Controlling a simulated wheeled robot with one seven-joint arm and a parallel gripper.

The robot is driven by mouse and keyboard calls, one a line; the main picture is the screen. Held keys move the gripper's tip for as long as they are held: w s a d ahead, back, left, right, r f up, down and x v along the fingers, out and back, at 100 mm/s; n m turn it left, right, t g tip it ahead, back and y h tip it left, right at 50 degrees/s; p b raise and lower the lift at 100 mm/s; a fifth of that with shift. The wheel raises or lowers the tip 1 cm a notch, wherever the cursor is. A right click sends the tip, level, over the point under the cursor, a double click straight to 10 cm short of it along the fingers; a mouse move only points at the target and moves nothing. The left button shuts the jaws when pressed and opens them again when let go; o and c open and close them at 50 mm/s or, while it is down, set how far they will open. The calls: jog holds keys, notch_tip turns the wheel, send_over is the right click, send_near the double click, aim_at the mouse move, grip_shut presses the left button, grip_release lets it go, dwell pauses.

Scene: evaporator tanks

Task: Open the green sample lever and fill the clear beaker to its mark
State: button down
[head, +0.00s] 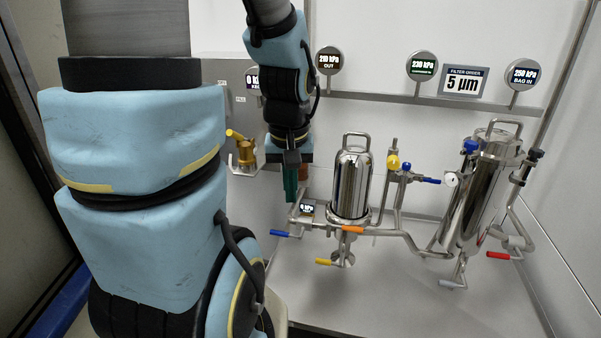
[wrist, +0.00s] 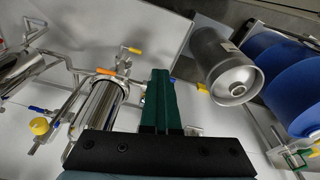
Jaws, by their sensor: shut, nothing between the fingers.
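My gripper (head: 291,188) has green fingers pointing down, left of the upright steel filter housing (head: 350,185). In the wrist view its fingers (wrist: 158,98) are together with nothing between them. I cannot make out a green sample lever in the head view; my gripper and arm hide part of the wall and pipework there. A small green-edged piece (wrist: 300,159) shows at the lower right of the wrist view, but I cannot tell whether it is the lever or part of a vessel. I cannot make out a clear beaker in either view.
Around the housing are blue (head: 280,233), yellow (head: 324,262) and orange (head: 352,229) levers. A second, tilted housing (head: 478,195) stands right, with a red lever (head: 498,255). A grey cylinder (wrist: 226,68) and blue rounded shapes (wrist: 285,75) fill the wrist view's right. The front floor is clear.

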jog(key=shift+n, duration=0.6)
jog(key=d+b, duration=0.1)
jog(key=d, duration=0.3)
jog(key=shift+d+b, duration=0.3)
jog(key=shift+d, duration=0.1)
jog(key=shift+n, duration=0.6)
jog(key=shift+w+d+b, duration=0.2)
jog(key=shift+d+b, duration=0.75)
jog(key=shift+d, duration=1.45)
jog(key=shift+a, duration=0.1)
